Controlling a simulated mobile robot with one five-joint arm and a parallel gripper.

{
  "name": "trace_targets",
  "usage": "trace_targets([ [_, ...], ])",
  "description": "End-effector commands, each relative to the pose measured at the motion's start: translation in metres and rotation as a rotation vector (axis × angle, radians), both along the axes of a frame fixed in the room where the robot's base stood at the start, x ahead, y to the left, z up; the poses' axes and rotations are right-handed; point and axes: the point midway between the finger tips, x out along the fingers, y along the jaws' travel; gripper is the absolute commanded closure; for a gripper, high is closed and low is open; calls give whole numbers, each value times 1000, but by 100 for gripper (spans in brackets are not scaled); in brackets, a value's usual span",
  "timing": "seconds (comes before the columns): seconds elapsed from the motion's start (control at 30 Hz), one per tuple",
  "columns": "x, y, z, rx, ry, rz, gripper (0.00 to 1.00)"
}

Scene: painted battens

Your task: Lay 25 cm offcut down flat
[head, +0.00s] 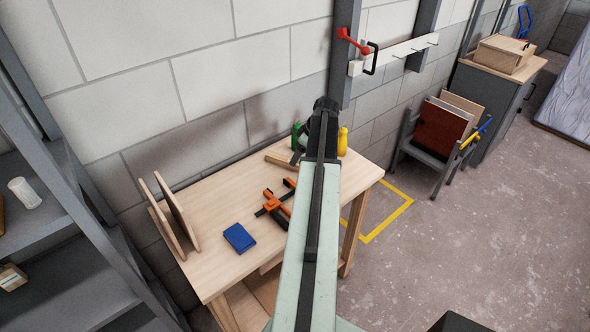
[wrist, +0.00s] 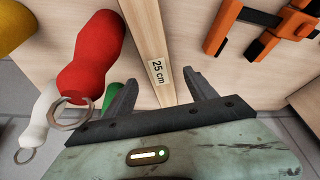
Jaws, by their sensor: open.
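The 25 cm offcut (wrist: 155,50) is a pale wooden batten with a "25 cm" label on its upward face in the wrist view. In the head view a part of it (head: 280,160) shows low at the workbench, left of my gripper. My gripper (wrist: 160,80) is open, with one finger on each side of the offcut and visible gaps to it. In the head view my arm hides most of the gripper and the offcut's far end. The offcut looks lying on the bench, but I cannot tell which side it rests on.
The workbench (head: 215,265) holds orange clamps (head: 275,205), a blue box (head: 239,238) and upright boards (head: 170,225). A yellow bottle (head: 342,141) stands behind.

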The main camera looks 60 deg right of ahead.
Motion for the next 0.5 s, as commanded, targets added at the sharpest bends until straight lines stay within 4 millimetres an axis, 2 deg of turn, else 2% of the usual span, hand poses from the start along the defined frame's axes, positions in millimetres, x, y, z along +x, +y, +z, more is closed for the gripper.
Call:
trace_targets([
  [0.03,4,0,-18,0,0,1,35],
  [0.13,9,0,-32,0,0,1,35],
  [0.4,12,0,-31,0,0,0,35],
  [0.5,12,0,-31,0,0,0,62],
])
